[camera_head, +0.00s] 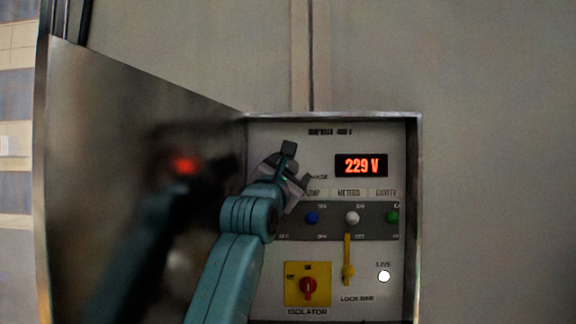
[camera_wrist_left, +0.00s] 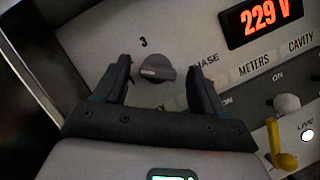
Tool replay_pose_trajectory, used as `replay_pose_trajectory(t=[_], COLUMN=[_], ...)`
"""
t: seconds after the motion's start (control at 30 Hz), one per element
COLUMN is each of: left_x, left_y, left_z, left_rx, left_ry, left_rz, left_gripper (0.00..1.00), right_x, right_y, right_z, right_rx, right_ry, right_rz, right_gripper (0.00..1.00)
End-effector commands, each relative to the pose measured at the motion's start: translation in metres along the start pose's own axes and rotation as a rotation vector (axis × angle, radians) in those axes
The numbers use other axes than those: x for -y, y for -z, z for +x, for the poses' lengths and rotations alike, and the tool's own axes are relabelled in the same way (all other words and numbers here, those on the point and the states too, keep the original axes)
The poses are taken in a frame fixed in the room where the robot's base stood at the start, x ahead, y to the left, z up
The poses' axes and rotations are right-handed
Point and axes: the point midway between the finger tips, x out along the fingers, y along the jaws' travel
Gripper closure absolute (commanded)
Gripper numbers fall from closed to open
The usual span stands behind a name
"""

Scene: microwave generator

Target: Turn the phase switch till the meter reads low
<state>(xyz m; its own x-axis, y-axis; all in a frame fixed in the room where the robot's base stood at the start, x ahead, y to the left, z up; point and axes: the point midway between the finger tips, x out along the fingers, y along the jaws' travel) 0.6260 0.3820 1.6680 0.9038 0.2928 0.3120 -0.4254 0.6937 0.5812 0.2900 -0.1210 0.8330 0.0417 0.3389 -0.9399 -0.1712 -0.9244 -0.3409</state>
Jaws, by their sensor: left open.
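The phase switch (camera_wrist_left: 158,69) is a dark grey knob on the panel, with a "3" above it and the end of the word "PHASE" to its right. In the left wrist view it lies between and just beyond the fingers of my left gripper (camera_wrist_left: 160,78), which is open and apart from it as far as I can see. In the head view my left gripper (camera_head: 293,163) is in front of the panel's upper left and largely hides the knob. The meter (camera_head: 361,166) shows 229 V in red digits; it also shows in the left wrist view (camera_wrist_left: 262,20). My right gripper is not in view.
Below are blue (camera_head: 312,218), white (camera_head: 352,217) and green (camera_head: 392,217) toggles, a yellow lock bar (camera_head: 347,262), a red isolator knob (camera_head: 308,288) on a yellow plate and a lit white lamp (camera_head: 384,276). The open cabinet door (camera_head: 110,130) stands at left, reflecting my arm.

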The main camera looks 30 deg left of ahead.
Motion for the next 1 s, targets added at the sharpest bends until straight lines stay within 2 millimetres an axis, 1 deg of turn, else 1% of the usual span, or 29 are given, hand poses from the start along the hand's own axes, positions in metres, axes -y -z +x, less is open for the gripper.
replay_pose_trajectory(t=[0.1,0.13,0.17,0.2,0.3,0.43,0.67,0.9,0.93,0.97,1.0], left_x=[0.0001,0.0001,0.0,0.0,-0.0003,-0.0015,-0.0022,-0.0021,-0.0021,-0.0021,-0.0021], left_y=[0.0005,0.0005,0.0004,0.0003,0.0001,-0.0008,-0.0015,-0.0019,-0.002,-0.0019,-0.0019], left_z=[-0.0003,-0.0003,-0.0003,-0.0004,-0.0005,-0.0007,-0.0006,-0.0008,-0.0009,-0.0009,-0.0008], left_rx=[0.0,0.0,0.0,0.0,0.0,0.001,0.002,0.004,0.004,0.004,0.004], left_ry=[0.0,0.0,0.0,0.0,-0.001,0.003,0.045,0.045,0.045,0.045,0.046], left_rz=[0.0,0.0,0.0,0.0,0.0,0.009,0.11,0.113,0.113,0.113,0.113], left_gripper=[0.3,0.33,0.43,0.56,0.86,0.86,0.86,0.86,0.52,0.42,0.3], right_x=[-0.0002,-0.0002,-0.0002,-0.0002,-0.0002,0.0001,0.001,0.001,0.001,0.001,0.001], right_y=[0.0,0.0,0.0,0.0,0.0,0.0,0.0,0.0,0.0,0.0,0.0], right_z=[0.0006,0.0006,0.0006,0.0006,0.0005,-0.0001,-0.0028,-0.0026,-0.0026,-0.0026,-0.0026], right_rx=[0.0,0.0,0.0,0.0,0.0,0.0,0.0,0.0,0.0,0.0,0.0], right_ry=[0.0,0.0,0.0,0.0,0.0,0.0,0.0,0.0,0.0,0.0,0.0], right_rz=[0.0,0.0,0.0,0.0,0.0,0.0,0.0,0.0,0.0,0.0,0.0], right_gripper=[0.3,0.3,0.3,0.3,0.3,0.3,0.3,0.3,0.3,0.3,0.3])
